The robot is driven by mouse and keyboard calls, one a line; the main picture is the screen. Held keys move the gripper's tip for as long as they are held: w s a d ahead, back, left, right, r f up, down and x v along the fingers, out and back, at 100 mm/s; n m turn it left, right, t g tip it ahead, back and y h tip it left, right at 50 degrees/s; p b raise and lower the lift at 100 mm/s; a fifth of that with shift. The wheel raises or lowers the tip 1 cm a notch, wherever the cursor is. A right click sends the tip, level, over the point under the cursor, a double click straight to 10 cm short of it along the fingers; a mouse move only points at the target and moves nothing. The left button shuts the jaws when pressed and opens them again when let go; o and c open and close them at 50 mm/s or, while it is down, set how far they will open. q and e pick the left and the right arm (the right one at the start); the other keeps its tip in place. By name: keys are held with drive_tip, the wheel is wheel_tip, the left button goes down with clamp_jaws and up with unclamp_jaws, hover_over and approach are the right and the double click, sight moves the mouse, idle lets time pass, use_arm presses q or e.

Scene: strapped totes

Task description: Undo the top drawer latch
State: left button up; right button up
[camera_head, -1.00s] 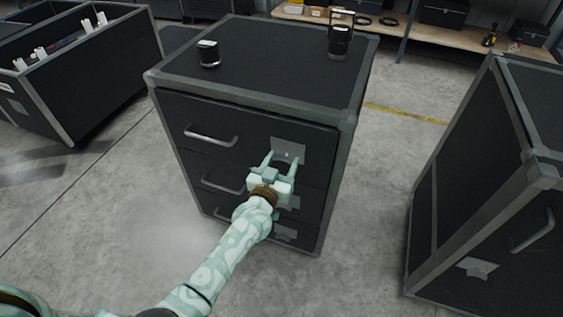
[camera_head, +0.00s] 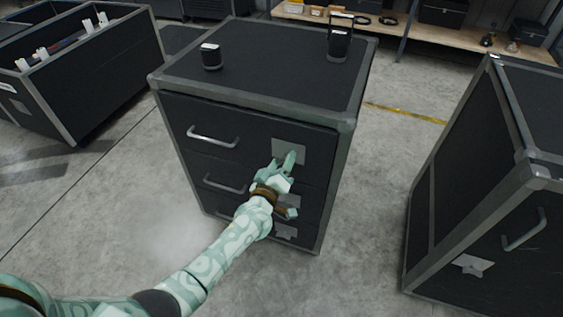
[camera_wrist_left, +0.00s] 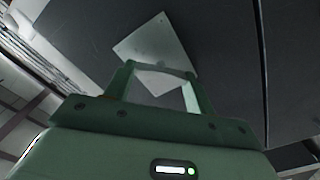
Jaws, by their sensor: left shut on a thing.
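The black drawer case (camera_head: 258,64) with grey metal edges stands in the middle of the head view. Its top drawer (camera_head: 225,118) is shut. The top drawer latch (camera_head: 289,149) is a light grey plate at the right of the drawer front. My left gripper (camera_head: 283,160) is at the latch, rolled over, and hides its lower part. In the left wrist view the gripper (camera_wrist_left: 158,72) has its fingers at the latch plate (camera_wrist_left: 158,45), which appears tilted. The fingers are shut on the latch's small turning piece, mostly hidden between the tips. My right gripper is out of view.
A black cup (camera_head: 211,57) and a taller dark container (camera_head: 339,40) stand on top of the case. Another black case (camera_head: 478,170) stands at the right. An open crate (camera_head: 85,80) stands at the left. Concrete floor is clear between them.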

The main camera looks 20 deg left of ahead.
use_arm(q)
drive_tip(key=n, duration=0.4)
drive_tip(key=shift+f+n, duration=0.1)
drive_tip(key=shift+n, duration=0.2)
drive_tip(key=n, duration=0.4)
drive_tip(key=shift+f, duration=0.1)
drive_tip(key=shift+n, duration=0.3)
drive_tip(key=o, duration=1)
drive_tip(key=s+p, duration=0.1)
drive_tip(key=s, duration=0.4)
drive_tip(key=s+p, duration=0.1)
drive_tip(key=s, duration=0.5)
drive_tip(key=s+p, duration=0.1)
drive_tip(key=s, duration=0.4)
drive_tip(key=shift+s+a+p, duration=0.2)
drive_tip(key=shift+a+p, duration=0.1)
drive_tip(key=shift+a, duration=0.05)
